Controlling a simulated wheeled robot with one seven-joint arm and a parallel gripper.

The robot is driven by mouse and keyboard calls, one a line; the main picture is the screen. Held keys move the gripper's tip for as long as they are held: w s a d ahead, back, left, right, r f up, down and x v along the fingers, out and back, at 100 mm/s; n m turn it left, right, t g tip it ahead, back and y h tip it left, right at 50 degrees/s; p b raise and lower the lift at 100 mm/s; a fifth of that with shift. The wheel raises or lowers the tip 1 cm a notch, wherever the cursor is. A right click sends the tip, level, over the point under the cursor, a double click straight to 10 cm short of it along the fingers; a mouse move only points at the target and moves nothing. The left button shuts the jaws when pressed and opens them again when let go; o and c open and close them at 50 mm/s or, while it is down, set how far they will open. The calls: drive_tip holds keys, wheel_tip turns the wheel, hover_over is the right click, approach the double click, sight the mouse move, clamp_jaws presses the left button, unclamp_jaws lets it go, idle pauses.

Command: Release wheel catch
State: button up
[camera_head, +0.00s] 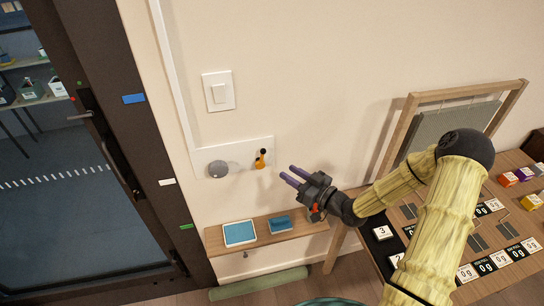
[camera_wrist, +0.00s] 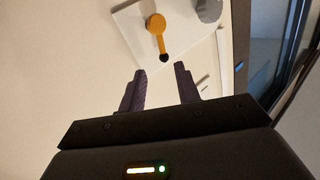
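A white panel (camera_head: 238,161) on the wall carries a grey round wheel (camera_head: 218,169) at its left and a small orange lever with a black end (camera_head: 260,163) at its right, which looks like the catch. In the wrist view the orange lever (camera_wrist: 158,33) lies ahead of my fingers, its black knob nearest them. The grey wheel (camera_wrist: 209,10) is partly cut off at the top. My gripper (camera_head: 286,171) is to the right of the lever and apart from it. Its two purple fingers are open and empty, also in the wrist view (camera_wrist: 160,70).
A wooden shelf (camera_head: 262,239) below the panel holds two blue-topped trays. A light switch (camera_head: 218,91) is above. A dark-framed glass door (camera_head: 105,125) stands at the left. A wooden table (camera_head: 502,216) with labelled tiles and a leaning framed board (camera_head: 445,125) are at the right.

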drive_tip(key=p+x, duration=0.2)
drive_tip(key=x, duration=0.8)
drive_tip(key=shift+p, duration=0.4)
